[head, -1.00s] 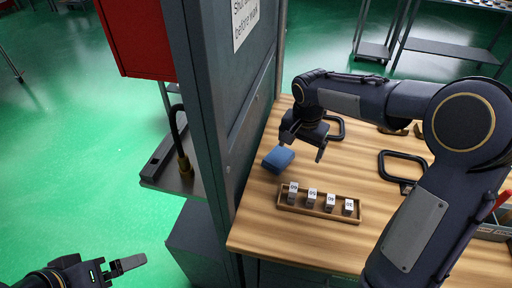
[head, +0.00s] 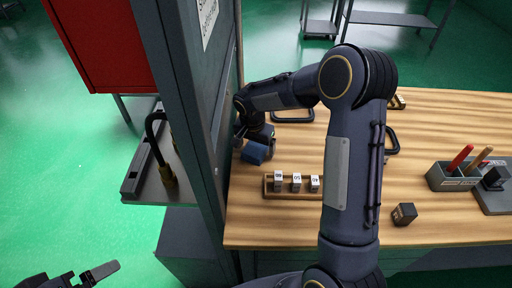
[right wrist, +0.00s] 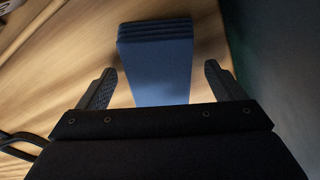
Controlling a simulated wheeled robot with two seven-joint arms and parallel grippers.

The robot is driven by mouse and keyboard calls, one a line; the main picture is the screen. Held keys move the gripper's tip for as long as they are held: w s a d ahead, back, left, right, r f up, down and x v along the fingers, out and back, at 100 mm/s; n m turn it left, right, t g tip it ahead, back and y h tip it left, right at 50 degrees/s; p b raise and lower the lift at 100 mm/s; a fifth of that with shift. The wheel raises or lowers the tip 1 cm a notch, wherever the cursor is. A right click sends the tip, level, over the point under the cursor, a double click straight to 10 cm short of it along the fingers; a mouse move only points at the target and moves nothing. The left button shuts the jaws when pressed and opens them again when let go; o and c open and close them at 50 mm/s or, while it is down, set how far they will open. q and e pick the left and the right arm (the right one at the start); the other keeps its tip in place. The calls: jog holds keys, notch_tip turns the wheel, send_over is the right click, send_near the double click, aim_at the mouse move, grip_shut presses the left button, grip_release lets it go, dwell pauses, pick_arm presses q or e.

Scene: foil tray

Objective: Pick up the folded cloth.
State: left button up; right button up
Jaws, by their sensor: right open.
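The folded blue cloth (head: 254,153) lies on the wooden table near its left edge, beside the grey cabinet panel. It is a thick, layered block. My right gripper (head: 257,142) is just above and behind it in the head view and partly covers it. In the right wrist view the cloth (right wrist: 155,55) shows between the two spread fingers of my right gripper (right wrist: 160,68), with a visible gap at each side. My right gripper is open and holds nothing. My left gripper (head: 98,273) is at the lower left over the green floor, away from the table; its finger spacing is unclear.
A wooden rack (head: 268,187) with marked cubes stands in front of the cloth, partly hidden by my right arm. A dark cube (head: 404,213) and a grey tool holder (head: 446,180) are to the right. The tall grey cabinet (head: 190,100) closely bounds the cloth's left side.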

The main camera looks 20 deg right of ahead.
jog(key=shift+f, duration=0.2)
jog(key=c, duration=1.1)
jog(key=shift+c, duration=0.2)
jog(key=shift+r, duration=0.1)
jog(key=shift+r, duration=0.55)
jog(key=s+d+r+b, duration=0.2)
jog(key=s+d+r, duration=0.1)
jog(key=s+r, duration=0.8)
jog(key=s, duration=0.2)
jog(key=shift+s+d+r+b, duration=0.25)
jog(key=shift+s+r+b, duration=0.05)
jog(key=shift+r+b, duration=0.1)
